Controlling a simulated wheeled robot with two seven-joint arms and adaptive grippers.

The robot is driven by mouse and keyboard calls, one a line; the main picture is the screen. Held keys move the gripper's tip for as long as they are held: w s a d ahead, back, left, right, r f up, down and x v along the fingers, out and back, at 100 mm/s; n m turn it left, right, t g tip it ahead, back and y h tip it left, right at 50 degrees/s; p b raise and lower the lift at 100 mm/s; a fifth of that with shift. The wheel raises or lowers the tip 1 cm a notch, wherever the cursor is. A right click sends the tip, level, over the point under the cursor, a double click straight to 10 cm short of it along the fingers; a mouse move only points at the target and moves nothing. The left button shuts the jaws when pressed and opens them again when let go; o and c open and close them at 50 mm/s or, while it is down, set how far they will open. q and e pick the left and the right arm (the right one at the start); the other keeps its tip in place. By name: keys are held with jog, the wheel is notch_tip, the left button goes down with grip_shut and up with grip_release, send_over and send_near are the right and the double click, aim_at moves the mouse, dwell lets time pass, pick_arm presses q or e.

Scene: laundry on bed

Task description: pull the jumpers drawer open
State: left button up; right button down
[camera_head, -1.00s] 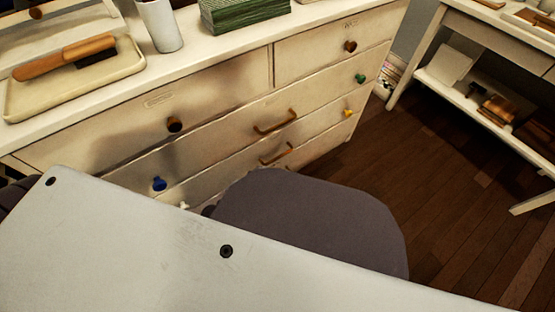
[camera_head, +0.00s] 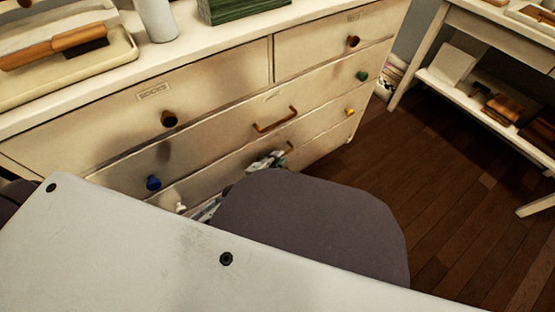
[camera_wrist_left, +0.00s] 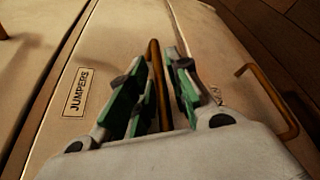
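The jumpers drawer (camera_wrist_left: 58,128) carries a "JUMPERS" label (camera_wrist_left: 77,92) in the left wrist view. Its brown bar handle (camera_wrist_left: 156,62) runs between the green-padded fingers of my left gripper (camera_wrist_left: 156,98). The fingers stand on both sides of the bar, with visible gaps, so the gripper looks open around it. In the head view my left gripper (camera_head: 268,161) is at the handle of the drawer below the one with blue and green knobs, partly hidden by my arm. I see no clear gap showing that drawer open. My right gripper is not in view.
The cream dresser (camera_head: 215,88) has another bar handle (camera_head: 274,126) above, and one more (camera_wrist_left: 268,98) beside it in the wrist view. A brush (camera_head: 60,46) on a tray, a cup (camera_head: 157,18) and a green stack (camera_head: 240,8) sit on top. Dark floor (camera_head: 450,200) lies right.

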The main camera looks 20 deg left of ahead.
pick_arm(q)
jog(key=shift+w+d, duration=0.1)
jog(key=shift+w, duration=0.15)
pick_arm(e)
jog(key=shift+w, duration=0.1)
pick_arm(q)
grip_shut()
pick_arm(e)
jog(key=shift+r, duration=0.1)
pick_arm(q)
jog(key=shift+s+d, duration=0.1)
